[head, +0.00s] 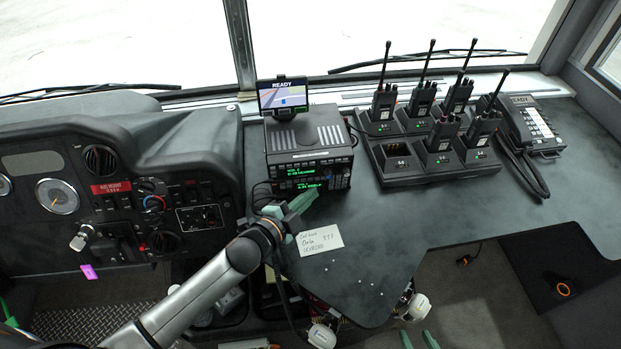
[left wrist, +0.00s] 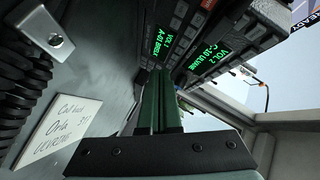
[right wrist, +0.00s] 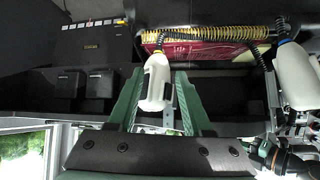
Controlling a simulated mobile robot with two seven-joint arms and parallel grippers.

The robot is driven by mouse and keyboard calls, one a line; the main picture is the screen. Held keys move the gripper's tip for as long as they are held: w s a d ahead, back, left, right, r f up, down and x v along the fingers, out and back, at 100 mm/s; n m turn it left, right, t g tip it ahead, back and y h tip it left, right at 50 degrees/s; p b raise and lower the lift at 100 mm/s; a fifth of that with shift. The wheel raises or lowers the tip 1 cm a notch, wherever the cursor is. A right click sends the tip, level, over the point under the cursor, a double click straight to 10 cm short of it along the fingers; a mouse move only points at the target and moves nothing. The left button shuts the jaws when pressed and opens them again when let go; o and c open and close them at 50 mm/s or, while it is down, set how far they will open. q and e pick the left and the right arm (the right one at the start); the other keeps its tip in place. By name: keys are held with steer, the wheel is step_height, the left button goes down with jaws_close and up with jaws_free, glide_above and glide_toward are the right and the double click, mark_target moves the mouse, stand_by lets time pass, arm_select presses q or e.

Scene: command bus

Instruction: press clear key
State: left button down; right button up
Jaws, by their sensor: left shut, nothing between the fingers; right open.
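The black radio unit (head: 310,160) stands on the dark desk, with two green-lit displays on its front and small keys around them. I cannot read which key is the clear key. My left gripper (head: 306,201) is shut and empty just in front of the unit's lower front. In the left wrist view its green fingers (left wrist: 160,85) point at the radio front (left wrist: 185,35), their tips close to the lower display; I cannot tell whether they touch. My right gripper (head: 418,341) is open, low beyond the desk's front edge. In the right wrist view its fingers (right wrist: 157,85) stand apart.
A small READY screen (head: 283,95) sits atop the radio. A note (head: 320,240) lies before it. A charger rack (head: 385,170) with several handsets and a desk phone (head: 535,125) stand right. A white corded object (right wrist: 157,82) appears between my right fingers, apparently unheld.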

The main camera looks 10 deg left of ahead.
arm_select(q)
steer(key=shift+s+d+p, duration=0.15)
steer(key=shift+s+d, duration=0.15)
steer(key=shift+s, duration=0.4)
steer(key=shift+s+d+p, duration=0.15)
steer(key=shift+s+d, duration=0.1)
steer(key=shift+s, duration=0.45)
steer(key=shift+s+d+p, duration=0.15)
steer(key=shift+s+d, duration=0.15)
steer(key=shift+s, duration=0.4)
arm_select(e)
steer(key=shift+r, duration=0.5)
